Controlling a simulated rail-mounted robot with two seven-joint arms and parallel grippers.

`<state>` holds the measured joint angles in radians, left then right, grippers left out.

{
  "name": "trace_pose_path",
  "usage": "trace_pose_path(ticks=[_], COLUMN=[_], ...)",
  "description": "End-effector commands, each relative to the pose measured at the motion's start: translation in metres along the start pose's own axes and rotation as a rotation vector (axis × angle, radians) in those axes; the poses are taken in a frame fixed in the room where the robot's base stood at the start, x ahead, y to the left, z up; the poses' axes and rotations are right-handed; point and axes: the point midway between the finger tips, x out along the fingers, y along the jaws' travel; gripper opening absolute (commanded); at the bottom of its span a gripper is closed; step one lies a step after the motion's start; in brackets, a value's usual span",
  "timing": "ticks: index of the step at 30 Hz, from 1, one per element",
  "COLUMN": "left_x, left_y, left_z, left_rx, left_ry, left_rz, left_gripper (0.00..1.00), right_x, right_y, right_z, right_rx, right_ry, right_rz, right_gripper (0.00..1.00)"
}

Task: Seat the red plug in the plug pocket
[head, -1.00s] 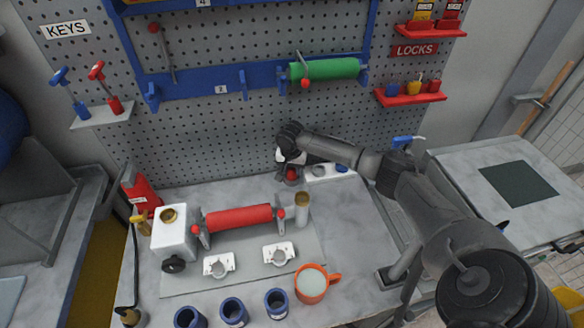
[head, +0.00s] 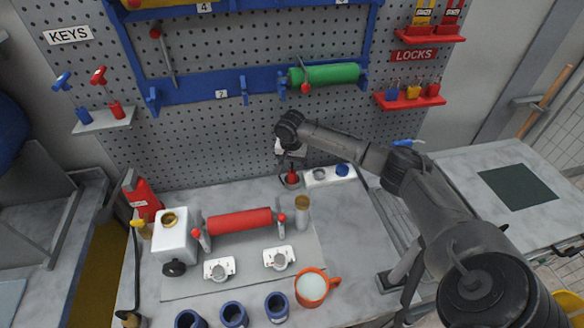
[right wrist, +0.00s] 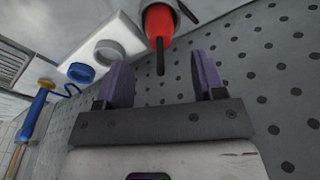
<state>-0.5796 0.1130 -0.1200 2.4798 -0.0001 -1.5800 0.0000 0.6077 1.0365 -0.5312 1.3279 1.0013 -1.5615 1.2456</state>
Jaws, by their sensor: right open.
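The red plug (head: 292,177) stands upright at a dark round holder (head: 286,184) at the back of the bench, left of a white plate. I cannot tell for sure whether this holder is the plug pocket, or how deep the plug sits. My right gripper (head: 288,150) is just above the plug, apart from its red body. In the right wrist view the gripper (right wrist: 163,76) is open, and the red plug (right wrist: 158,24) lies just beyond the fingertips. The plug's thin dark stem points between the fingers. My left gripper is out of view.
The white plate (head: 331,182) carries a grey round part (head: 320,174) and a blue cap (head: 342,170). A red roller (head: 239,221), a tan-topped cylinder (head: 302,213) and an orange mug (head: 312,287) stand in front. The pegboard (head: 215,140) rises close behind.

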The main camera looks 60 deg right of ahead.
Motion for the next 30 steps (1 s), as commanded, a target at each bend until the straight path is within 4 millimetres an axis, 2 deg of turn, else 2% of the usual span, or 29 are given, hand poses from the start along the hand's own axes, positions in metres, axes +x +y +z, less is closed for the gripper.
trace_pose_path(ticks=[3,8,30], left_x=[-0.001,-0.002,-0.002], left_y=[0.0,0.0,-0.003], left_z=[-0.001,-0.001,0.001], left_rx=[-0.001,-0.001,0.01], left_ry=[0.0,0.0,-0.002], left_rz=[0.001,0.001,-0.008], left_gripper=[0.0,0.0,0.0], right_x=[-0.012,-0.019,-0.02], right_y=[0.0,0.0,-0.001], right_z=[0.0,0.0,0.001], right_rx=[-0.001,0.0,0.0], right_ry=[0.0,-0.001,-0.001], right_rz=[0.0,0.0,0.0], right_gripper=[0.63,0.63,0.63])
